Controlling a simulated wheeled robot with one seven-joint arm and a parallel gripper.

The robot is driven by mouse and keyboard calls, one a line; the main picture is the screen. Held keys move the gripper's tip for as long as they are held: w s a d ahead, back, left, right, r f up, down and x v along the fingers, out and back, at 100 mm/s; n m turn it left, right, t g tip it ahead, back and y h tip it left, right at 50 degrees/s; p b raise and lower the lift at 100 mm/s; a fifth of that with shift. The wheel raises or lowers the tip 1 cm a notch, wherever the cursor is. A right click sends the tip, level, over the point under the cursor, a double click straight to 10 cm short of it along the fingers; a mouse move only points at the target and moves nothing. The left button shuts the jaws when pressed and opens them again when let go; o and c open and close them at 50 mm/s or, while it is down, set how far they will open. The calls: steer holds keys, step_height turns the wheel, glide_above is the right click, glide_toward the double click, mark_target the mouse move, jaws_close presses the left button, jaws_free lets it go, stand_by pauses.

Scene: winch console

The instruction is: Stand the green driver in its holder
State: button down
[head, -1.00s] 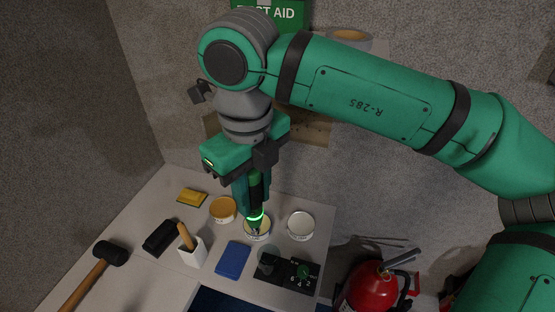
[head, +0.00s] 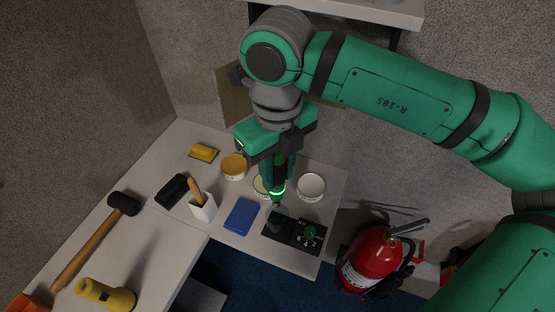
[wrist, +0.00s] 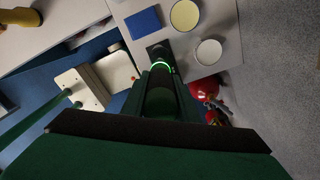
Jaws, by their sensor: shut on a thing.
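My gripper (head: 280,178) is shut on the green driver (head: 279,191), a dark upright tool with a glowing green ring near its lower end. In the wrist view the driver (wrist: 160,95) lies between the fingers, its ring (wrist: 162,67) at the far end. Its tip points down over the bench, close above a black block (head: 278,227) with a greyish, see-through round shape on it. That block may be the holder; I cannot tell for sure. I cannot tell whether the tip touches it.
A black dial panel (head: 309,236) with a green knob adjoins the block. A blue pad (head: 241,216), a white cup (head: 203,208) with a wooden handle, an orange-topped tin (head: 234,167) and a white tin (head: 311,187) stand around. A red extinguisher (head: 369,262) is right of the bench.

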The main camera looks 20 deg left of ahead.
mark_target(278, 192)
steer(key=shift+f, duration=0.4)
steer(key=shift+d+f, duration=0.15)
steer(key=shift+f, duration=0.65)
stand_by(0.5)
steer(key=shift+f, duration=0.1)
stand_by(0.4)
steer(key=shift+s+f, duration=0.1)
steer(key=shift+f, duration=1.95)
stand_by(0.5)
